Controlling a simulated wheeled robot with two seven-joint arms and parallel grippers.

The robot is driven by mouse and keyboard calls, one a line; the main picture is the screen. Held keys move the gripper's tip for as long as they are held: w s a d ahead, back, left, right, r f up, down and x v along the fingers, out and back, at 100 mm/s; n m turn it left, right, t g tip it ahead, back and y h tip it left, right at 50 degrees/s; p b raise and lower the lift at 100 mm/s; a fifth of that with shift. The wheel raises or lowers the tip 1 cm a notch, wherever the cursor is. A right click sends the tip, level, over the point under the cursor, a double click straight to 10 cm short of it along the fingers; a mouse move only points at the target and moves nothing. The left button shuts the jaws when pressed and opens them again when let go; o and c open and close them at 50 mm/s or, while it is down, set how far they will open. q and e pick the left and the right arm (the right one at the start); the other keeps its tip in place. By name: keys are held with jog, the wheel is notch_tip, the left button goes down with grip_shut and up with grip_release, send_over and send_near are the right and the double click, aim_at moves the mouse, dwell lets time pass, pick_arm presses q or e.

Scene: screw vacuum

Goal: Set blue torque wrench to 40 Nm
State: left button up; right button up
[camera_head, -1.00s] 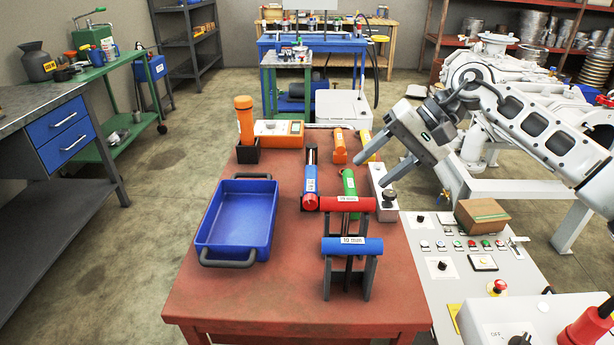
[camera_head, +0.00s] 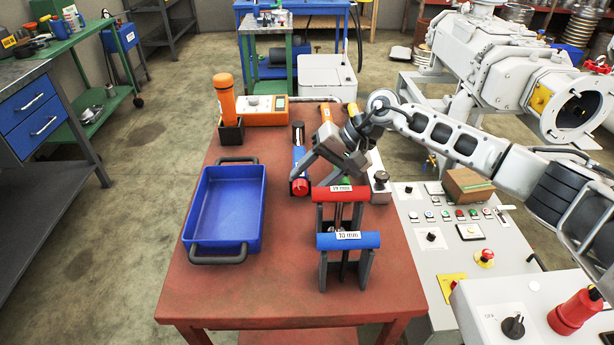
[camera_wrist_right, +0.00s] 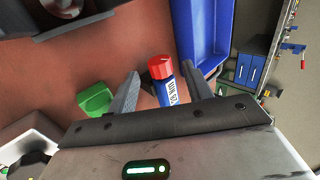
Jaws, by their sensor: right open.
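The blue torque wrench (camera_head: 298,152) with a red end cap lies on the red-brown table, pointing away from me. In the right wrist view, its blue body (camera_wrist_right: 166,94) shows a white label with small, rotated print ending in Nm, too small to read surely. My right gripper (camera_head: 313,178) is open over the wrench's near end, its fingers pointing down and left. In the wrist view the wrench's capped end shows between the two spread fingers; I cannot tell whether they touch it. The far part of the wrench is hidden by the gripper body there. My left gripper is out of view.
A blue tray (camera_head: 225,205) stands left of the wrench. An orange tool stands in a black holder (camera_head: 230,133) behind.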

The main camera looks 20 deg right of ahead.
aim_at(300, 188)
jog(key=shift+x, duration=0.9)
jog(key=shift+w+a+f, duration=0.1)
jog(key=shift+a+f, duration=0.05)
jog(key=shift+f, duration=0.1)
jog(key=c, duration=1)
jog(key=shift+o, duration=0.2)
